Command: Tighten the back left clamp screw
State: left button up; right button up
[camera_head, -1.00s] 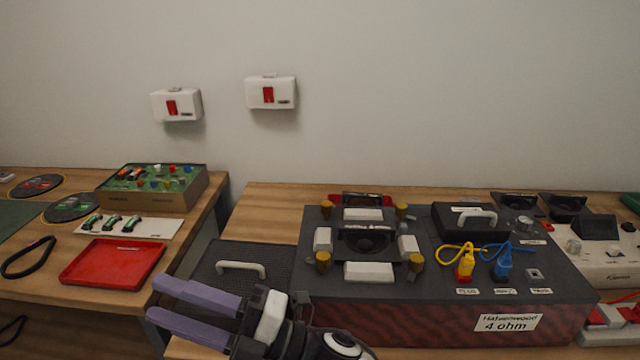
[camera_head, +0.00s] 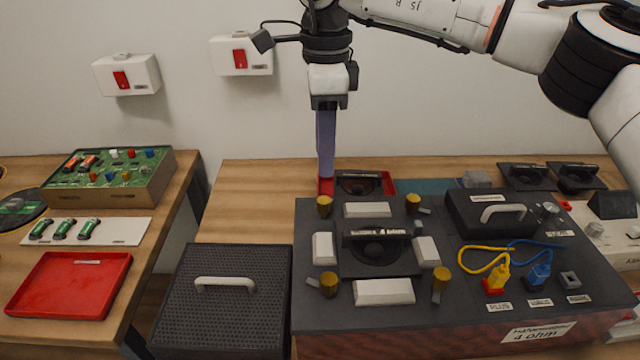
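The back left clamp screw (camera_head: 324,206) is a brass-coloured knob standing on the dark top of the speaker cabinet (camera_head: 430,316). The other clamp screws are at back right (camera_head: 412,204), front left (camera_head: 328,285) and front right (camera_head: 440,285), around a black speaker driver (camera_head: 376,252) with white blocks. My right gripper (camera_head: 325,182) points straight down; its purple fingers line up one behind the other, so their gap is hidden. The tips show just above the back left screw in the picture, near a red tray; contact with the screw is not visible. My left gripper is out of view.
A red tray (camera_head: 388,183) with a black driver lies behind the cabinet. A dark grille panel with a white handle (camera_head: 224,284) is at left. Yellow and blue cables (camera_head: 497,272) rise on the right. Bare wood (camera_head: 245,205) lies left of the cabinet.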

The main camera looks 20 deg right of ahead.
aim_at(324, 200)
notch_tip(324, 200, down, 10)
jog(key=shift+p, duration=0.45)
jog(key=shift+c, duration=0.3)
grip_shut()
